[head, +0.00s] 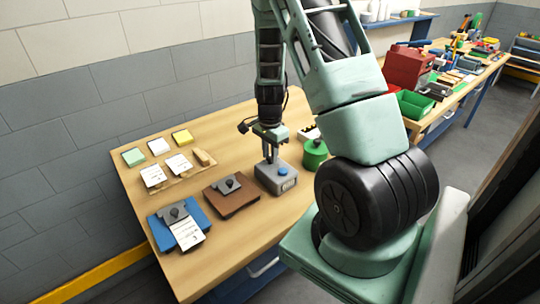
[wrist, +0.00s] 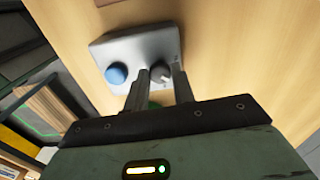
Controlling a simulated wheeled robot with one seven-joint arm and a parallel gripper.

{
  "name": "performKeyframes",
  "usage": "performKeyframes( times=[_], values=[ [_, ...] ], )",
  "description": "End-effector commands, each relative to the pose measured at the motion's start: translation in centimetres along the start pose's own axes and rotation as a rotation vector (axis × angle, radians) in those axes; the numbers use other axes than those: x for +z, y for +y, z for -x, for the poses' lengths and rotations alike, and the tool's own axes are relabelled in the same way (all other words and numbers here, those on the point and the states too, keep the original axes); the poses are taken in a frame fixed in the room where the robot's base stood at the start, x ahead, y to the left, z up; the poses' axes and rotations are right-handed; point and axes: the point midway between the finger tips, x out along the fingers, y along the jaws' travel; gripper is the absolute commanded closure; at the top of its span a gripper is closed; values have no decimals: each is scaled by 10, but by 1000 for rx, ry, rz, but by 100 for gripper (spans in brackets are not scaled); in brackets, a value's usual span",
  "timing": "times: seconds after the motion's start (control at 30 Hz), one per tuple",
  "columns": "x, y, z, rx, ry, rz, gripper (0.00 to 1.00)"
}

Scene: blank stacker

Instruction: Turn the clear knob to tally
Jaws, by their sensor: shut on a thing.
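The tally box (head: 276,180) is a grey block with a blue button (head: 283,171) on top, standing on the wooden table. In the wrist view the box (wrist: 140,48) shows the blue button (wrist: 116,73) and, to its right, a dark round knob (wrist: 160,74) with a light mark. My gripper (head: 270,158) points down at the back of the box. In the wrist view my gripper (wrist: 161,71) has one finger on each side of the knob and is shut on it. The fingers hide part of the knob's sides.
A green round container (head: 314,154) stands close right of the box. A brown clipboard-like board (head: 232,196) lies to its left, with a blue one (head: 182,224) further left. Note pads (head: 158,147) lie behind. The table front is partly clear.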

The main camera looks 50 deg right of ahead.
Motion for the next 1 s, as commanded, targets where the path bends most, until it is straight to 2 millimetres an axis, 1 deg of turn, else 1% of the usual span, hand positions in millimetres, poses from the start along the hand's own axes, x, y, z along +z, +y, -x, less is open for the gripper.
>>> performKeyframes(
  times=[0.3, 0.6, 0.8, 1.0],
  values=[
    [0, -1, -1, -3, 0, 299, 98],
    [0, -1, 0, -3, 1, 545, 98],
    [0, -1, 0, -2, 1, 659, 98],
    [0, -1, 1, -2, 1, 726, 98]
  ],
)
